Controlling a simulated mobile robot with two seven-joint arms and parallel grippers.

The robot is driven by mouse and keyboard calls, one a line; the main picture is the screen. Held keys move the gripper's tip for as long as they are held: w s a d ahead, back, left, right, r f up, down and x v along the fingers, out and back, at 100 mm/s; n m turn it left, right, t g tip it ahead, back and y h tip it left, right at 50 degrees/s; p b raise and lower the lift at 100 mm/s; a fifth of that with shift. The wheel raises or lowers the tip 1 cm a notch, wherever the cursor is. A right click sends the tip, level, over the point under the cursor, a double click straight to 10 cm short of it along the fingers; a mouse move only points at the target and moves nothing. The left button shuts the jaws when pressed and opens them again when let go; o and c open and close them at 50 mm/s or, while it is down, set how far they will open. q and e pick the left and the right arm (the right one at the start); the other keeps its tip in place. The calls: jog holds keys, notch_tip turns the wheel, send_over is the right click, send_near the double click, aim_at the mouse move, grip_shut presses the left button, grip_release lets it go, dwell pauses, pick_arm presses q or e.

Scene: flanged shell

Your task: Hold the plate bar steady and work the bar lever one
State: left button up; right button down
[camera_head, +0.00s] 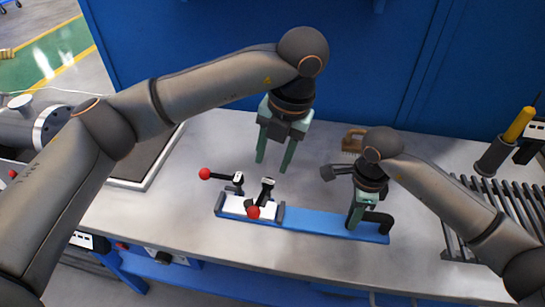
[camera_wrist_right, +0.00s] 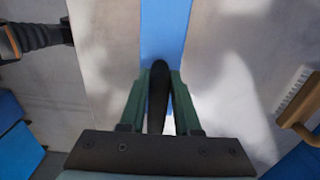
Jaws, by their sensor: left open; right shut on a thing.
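The plate bar (camera_head: 315,220) is a long blue bar lying on the grey table, with a white plate (camera_head: 235,207) at its left end. Two black levers stand there. The left lever's red knob (camera_head: 205,174) points out to the left; the other lever's red knob (camera_head: 253,212) is low at the bar's front. I cannot tell which is lever one. My right gripper (camera_head: 356,222) is shut on the bar's black handle (camera_head: 382,219); the handle also shows between its green fingers in the right wrist view (camera_wrist_right: 157,95). My left gripper (camera_head: 271,167) is open and empty, above and behind the levers.
A wooden-handled brush (camera_head: 352,139) lies behind my right gripper. A slatted rack (camera_head: 505,212) and a yellow-handled tool (camera_head: 518,124) are at the right. A tray (camera_head: 147,178) and a flanged metal cylinder (camera_head: 40,127) are at the left. A blue wall (camera_head: 220,60) closes the back.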

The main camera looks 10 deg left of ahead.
jog(key=c, duration=0.5)
grip_release()
jog(key=shift+c, duration=0.2)
